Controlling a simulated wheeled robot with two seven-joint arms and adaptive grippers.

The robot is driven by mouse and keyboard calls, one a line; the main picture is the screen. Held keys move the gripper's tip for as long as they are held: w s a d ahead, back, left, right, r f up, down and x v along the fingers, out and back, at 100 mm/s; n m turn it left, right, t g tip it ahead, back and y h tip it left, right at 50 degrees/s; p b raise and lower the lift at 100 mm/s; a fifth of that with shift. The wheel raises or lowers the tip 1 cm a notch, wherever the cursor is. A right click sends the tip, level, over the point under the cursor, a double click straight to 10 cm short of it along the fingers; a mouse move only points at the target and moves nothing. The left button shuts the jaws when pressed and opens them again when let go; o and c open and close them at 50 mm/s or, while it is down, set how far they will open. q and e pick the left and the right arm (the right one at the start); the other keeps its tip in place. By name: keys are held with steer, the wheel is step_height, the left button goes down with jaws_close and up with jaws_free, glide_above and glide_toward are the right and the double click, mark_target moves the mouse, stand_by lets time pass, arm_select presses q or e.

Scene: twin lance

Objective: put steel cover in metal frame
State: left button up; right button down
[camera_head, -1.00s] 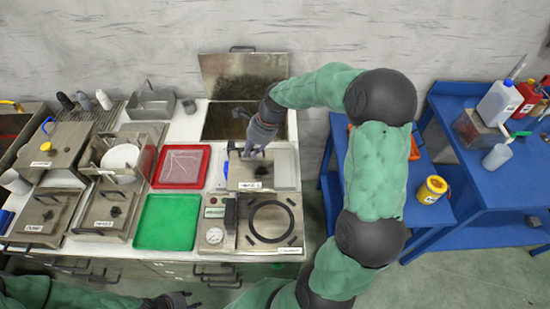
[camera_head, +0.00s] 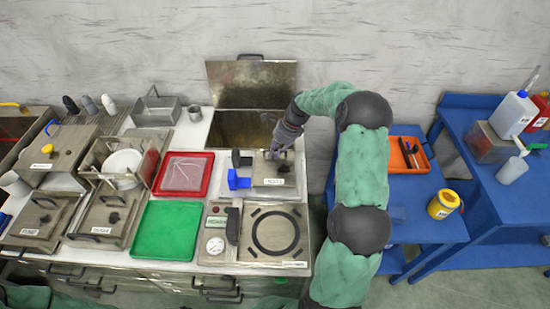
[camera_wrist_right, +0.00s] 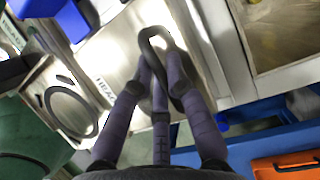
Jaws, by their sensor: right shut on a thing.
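The steel cover (camera_head: 275,172) is a small square metal plate with a label and a loop handle, right of centre in the head view. My right gripper (camera_head: 281,150) is shut on its handle, which also shows between the fingers in the wrist view (camera_wrist_right: 158,45). The cover is over the right part of a pale panel; I cannot tell its exact height. A metal frame with upright plates (camera_head: 98,172) stands at the left, with a white round piece (camera_head: 123,162) inside it. My left gripper is not in view.
A black block (camera_head: 241,159) and a blue block (camera_head: 238,180) are just left of the cover. An open bin with its lid raised (camera_head: 250,85) lies behind. Red (camera_head: 184,174) and green (camera_head: 163,225) trays lie between cover and frame. A ringed plate (camera_head: 274,233) is in front.

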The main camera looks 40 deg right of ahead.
step_height(320, 180, down, 3)
steer(key=shift+f+b, duration=0.1)
steer(key=shift+b, duration=0.55)
steer(key=c, duration=1.2)
jaws_free()
steer(key=shift+c, duration=0.2)
steer(key=p+v, duration=0.4)
steer(key=v, duration=0.8)
